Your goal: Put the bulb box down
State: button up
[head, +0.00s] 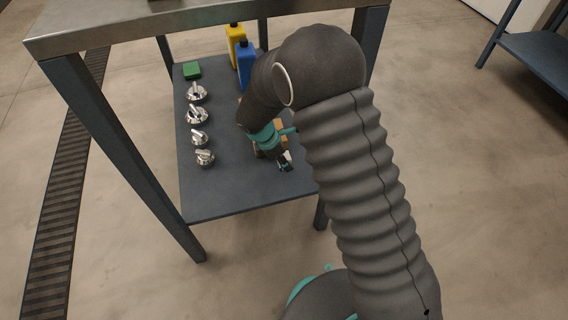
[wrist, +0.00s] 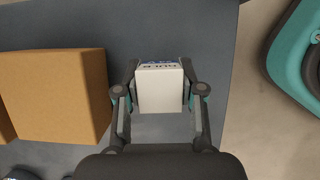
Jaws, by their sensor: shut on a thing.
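The bulb box is a small white box with dark and blue print, between my gripper's fingers in the wrist view (wrist: 160,90). My gripper (wrist: 160,95) is shut on it, with one finger on each side. In the head view my gripper (head: 285,163) is low over the lower shelf (head: 225,190), near its right front part. Only a small pale bit of the box shows there. I cannot tell whether the box touches the shelf.
A brown cardboard box (wrist: 60,95) stands just left of my gripper in the wrist view.

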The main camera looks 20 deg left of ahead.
jog(key=shift+f, duration=1.4)
jog(key=shift+f, duration=0.1)
jog(key=shift+f, duration=0.1)
jog(key=o, duration=1.1)
jog(key=p+v, duration=0.1)
jog(key=v, duration=1.1)
jog(key=shift+d+r, duration=0.1)
jog(key=shift+r, duration=0.15)
